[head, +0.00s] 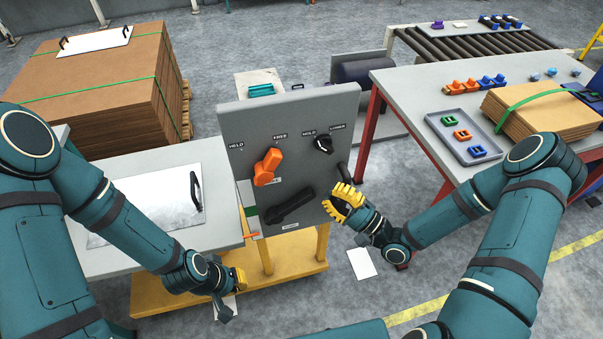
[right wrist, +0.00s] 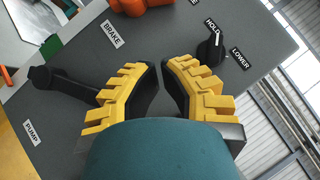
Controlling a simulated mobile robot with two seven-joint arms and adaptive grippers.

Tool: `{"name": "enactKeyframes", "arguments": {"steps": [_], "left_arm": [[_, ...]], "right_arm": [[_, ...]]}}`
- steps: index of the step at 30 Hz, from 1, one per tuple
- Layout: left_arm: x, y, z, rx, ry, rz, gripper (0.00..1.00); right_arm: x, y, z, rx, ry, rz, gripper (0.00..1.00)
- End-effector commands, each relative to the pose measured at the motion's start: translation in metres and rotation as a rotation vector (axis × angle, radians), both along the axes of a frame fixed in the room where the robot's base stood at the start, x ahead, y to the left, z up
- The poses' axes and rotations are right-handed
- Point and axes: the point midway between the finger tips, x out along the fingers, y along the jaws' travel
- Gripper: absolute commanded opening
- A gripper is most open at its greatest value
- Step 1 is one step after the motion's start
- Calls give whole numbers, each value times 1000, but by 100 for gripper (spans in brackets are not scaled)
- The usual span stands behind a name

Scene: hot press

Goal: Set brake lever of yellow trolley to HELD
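The orange brake lever (head: 268,166) is on the grey upright panel (head: 237,110) of the yellow trolley (head: 160,296). Its upper end points up and right toward the FREE label (head: 280,136); the HELD label (head: 237,146) is to its left. In the right wrist view only the lever's lower part (right wrist: 140,6) shows at the top edge. My right gripper (head: 343,203) is right of the panel, apart from the lever. The right wrist view shows its yellow fingers (right wrist: 161,68) parted by a narrow, empty gap. My left gripper (head: 236,280) is low by the trolley's base; its fingers are partly hidden.
The panel also carries a black HOLD/LOWER knob (head: 324,145) and a black pump lever (head: 290,205). A grey table with a metal sheet (head: 150,207) stands left of the panel. A red-legged table (head: 410,85) stands right. Open floor lies around my right gripper.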

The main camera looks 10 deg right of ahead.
Motion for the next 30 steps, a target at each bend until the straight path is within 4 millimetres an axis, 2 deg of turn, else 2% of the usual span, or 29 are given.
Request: {"name": "enactKeyframes", "arguments": {"steps": [5, 17, 24, 30], "left_arm": [[0, 0, 0, 0, 0, 0, 0], [1, 0, 1, 0, -1, 0, 0], [1, 0, 3, 0, -2, 2, 0], [1, 0, 3, 0, -2, 2, 0]], "right_arm": [[14, 16, 8, 0, -2, 3, 0], [65, 67, 36, -1, -3, 2, 0], [61, 93, 51, 0, 0, 2, 0], [61, 99, 55, -1, 0, 0, 0]]}}
